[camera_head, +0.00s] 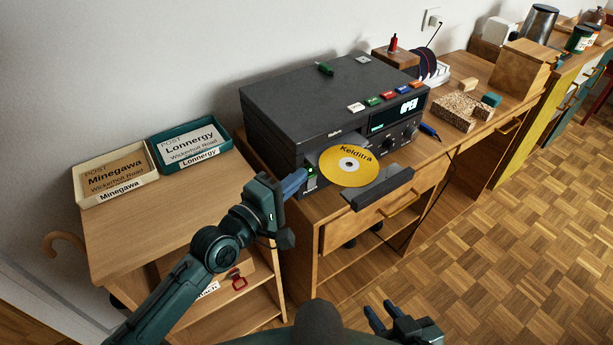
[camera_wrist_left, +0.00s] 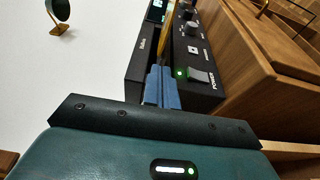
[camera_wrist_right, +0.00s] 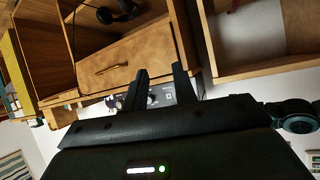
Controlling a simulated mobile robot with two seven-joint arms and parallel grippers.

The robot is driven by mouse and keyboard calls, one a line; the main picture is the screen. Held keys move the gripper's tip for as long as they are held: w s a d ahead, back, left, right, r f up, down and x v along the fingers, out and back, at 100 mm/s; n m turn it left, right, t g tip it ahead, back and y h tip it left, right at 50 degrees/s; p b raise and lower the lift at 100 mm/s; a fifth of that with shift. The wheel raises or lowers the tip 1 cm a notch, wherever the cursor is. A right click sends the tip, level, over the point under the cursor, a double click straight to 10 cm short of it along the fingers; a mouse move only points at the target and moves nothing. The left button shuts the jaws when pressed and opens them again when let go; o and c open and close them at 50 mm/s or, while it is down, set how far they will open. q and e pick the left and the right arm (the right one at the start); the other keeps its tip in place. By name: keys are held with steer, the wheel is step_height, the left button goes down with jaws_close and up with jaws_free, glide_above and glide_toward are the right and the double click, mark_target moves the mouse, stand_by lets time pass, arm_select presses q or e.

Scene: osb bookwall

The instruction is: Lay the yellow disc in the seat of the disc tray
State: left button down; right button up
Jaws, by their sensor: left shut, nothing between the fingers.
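The yellow disc (camera_head: 336,177), printed "Kelditra", lies label up over the pulled-out disc tray (camera_head: 384,187) of the black player (camera_head: 300,105). Whether it sits fully down in the seat, which it covers, I cannot tell. In the left wrist view the disc shows as a thin yellow edge (camera_wrist_left: 169,45). My left gripper (camera_head: 303,175) is shut and empty at the player's lower left front, beside the lit green power light; its blue fingertips (camera_wrist_left: 161,80) are near the power switch (camera_wrist_left: 198,76). My right gripper (camera_head: 380,311) is open and empty, low in front of the desk; its fingers (camera_wrist_right: 160,80) stand apart.
Two letter trays (camera_head: 118,177) (camera_head: 188,146) stand on the lower table at left. Coloured buttons and a display reading "OPEN" (camera_head: 408,106) are on the player. A drawer (camera_head: 385,212) is below the tray. Wooden blocks (camera_head: 465,108) lie to the right.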

arm_select(q)
steer(key=shift+d, duration=1.15)
steer(key=shift+w+d+p, duration=0.2)
steer(key=shift+d+p, duration=0.35)
steer(key=shift+d, duration=0.45)
steer(key=shift+a, duration=0.15)
